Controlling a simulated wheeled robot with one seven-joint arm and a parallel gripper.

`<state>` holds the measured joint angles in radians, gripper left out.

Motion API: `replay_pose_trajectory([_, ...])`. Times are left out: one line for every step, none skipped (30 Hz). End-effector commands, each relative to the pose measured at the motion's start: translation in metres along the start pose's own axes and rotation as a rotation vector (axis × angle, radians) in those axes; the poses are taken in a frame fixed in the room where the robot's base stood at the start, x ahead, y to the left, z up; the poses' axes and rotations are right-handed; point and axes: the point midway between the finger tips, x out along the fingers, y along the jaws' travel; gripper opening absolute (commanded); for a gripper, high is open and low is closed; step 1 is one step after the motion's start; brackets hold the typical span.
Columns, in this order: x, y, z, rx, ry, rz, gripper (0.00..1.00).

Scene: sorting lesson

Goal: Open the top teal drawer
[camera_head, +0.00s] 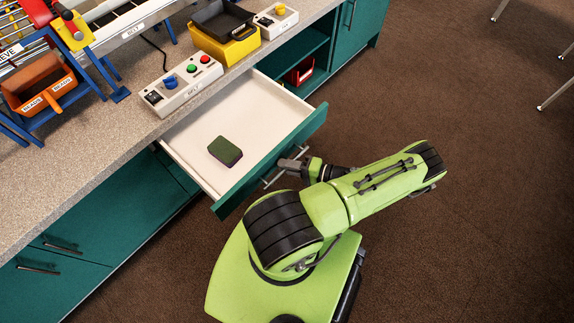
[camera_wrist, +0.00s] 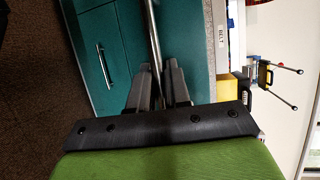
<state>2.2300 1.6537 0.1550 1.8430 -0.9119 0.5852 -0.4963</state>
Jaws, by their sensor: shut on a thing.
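The top teal drawer (camera_head: 283,150) is pulled out from under the counter, and its white inside shows in the head view. A dark green block with a darker side (camera_head: 225,151) lies on the drawer floor. My gripper (camera_head: 280,172) is at the drawer's front. In the wrist view the fingers (camera_wrist: 160,88) stand on either side of the drawer's metal bar handle (camera_wrist: 153,35) and are shut on it. The fingertips are partly hidden by the arm in the head view.
A red container (camera_head: 300,72) sits in an open shelf. Brown floor on the right is clear near my arm.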

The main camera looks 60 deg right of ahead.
Motion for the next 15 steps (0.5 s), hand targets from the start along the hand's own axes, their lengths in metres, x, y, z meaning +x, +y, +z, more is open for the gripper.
replay_pose_trajectory([0.0001,0.0001,0.0004,0.001,-0.002,0.0,0.0])
replay_pose_trajectory([0.0001,0.0001,0.0004,0.001,-0.002,0.0,0.0])
replay_pose_trajectory([0.0001,0.0001,0.0004,0.001,-0.002,0.0,0.0])
replay_pose_trajectory([0.0001,0.0,0.0004,0.001,-0.002,0.0,0.0])
replay_pose_trajectory([0.0001,0.0,0.0004,0.001,-0.002,0.0,0.0])
replay_pose_trajectory([0.0001,0.0,0.0004,0.001,-0.002,0.0,0.0])
replay_pose_trajectory([0.0001,0.0,0.0004,0.001,-0.002,0.0,0.0])
replay_pose_trajectory([0.0001,0.0,0.0004,0.001,-0.002,0.0,0.0])
replay_pose_trajectory([0.0001,0.0,0.0004,0.001,-0.002,0.0,0.0])
replay_pose_trajectory([0.0001,0.0,0.0004,0.001,-0.002,0.0,0.0])
replay_pose_trajectory([0.0001,0.0,0.0003,0.001,-0.002,0.0,0.0])
replay_pose_trajectory([0.0001,0.0,0.0003,0.001,-0.002,0.001,0.0])
replay_pose_trajectory([0.0002,0.0001,0.0003,0.001,-0.002,0.001,0.22])
replay_pose_trajectory([0.0002,0.0,0.0003,0.001,-0.002,0.0,0.23])
replay_pose_trajectory([0.0002,0.0,0.0003,0.0,-0.001,0.0,0.23])
